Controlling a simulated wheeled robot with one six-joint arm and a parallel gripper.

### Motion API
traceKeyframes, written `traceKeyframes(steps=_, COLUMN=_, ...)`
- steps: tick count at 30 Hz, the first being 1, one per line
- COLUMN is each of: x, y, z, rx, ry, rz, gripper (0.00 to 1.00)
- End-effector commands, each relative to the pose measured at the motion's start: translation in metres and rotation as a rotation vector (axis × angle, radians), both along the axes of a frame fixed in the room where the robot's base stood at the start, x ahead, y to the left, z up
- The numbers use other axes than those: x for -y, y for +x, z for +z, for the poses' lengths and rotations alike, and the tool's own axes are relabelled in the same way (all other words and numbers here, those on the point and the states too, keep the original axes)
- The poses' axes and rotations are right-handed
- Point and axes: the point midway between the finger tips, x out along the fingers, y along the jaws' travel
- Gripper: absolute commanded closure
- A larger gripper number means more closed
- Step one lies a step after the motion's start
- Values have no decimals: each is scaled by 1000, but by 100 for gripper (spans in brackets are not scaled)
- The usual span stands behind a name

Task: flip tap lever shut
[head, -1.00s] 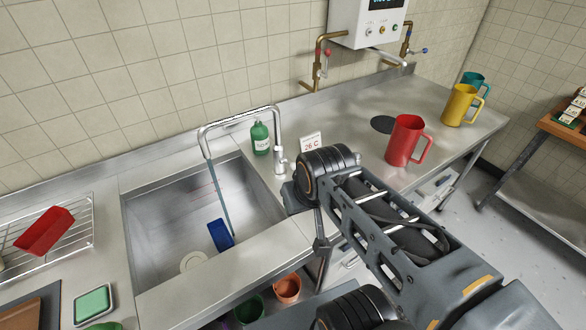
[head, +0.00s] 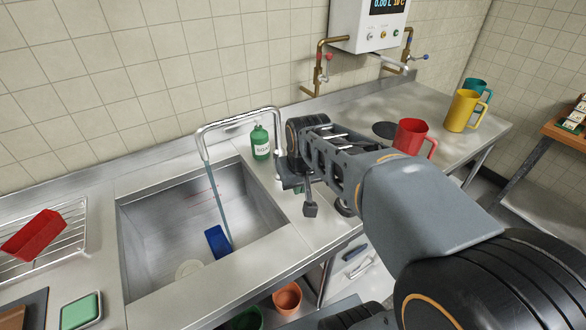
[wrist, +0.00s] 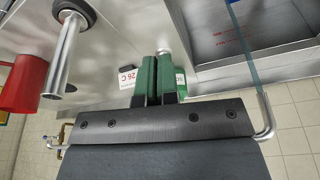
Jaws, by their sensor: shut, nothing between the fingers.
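The chrome swan-neck tap (head: 240,117) stands behind the sink, and a thin stream of water (head: 219,205) runs from its spout. The spout also shows in the wrist view (wrist: 265,115). My arm hides the tap's base in the head view, and I cannot make out the lever clearly. In the wrist view my gripper (wrist: 158,62) has its green fingers shut together and empty, close in front of the tap's base. I cannot tell whether they touch it.
The sink (head: 150,235) holds a blue block (head: 217,242) and a pale disc. A green soap bottle (head: 260,143) stands close to the tap. A "26 C" card (wrist: 127,76) is near the fingers. A red jug (head: 411,135) and a yellow jug (head: 463,110) stand to the right.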

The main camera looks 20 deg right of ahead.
Motion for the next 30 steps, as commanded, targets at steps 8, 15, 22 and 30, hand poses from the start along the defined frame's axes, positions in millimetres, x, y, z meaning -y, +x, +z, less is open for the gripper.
traceKeyframes(steps=8, x=28, y=104, z=-4, rx=-63, ry=-20, rz=46, gripper=100)
traceKeyframes(steps=15, x=43, y=154, z=15, rx=-73, ry=-40, rz=114, gripper=100)
traceKeyframes(steps=22, x=45, y=166, z=52, rx=-47, ry=-63, rz=178, gripper=100)
traceKeyframes(steps=30, x=43, y=160, z=56, rx=-77, ry=-69, rz=229, gripper=100)
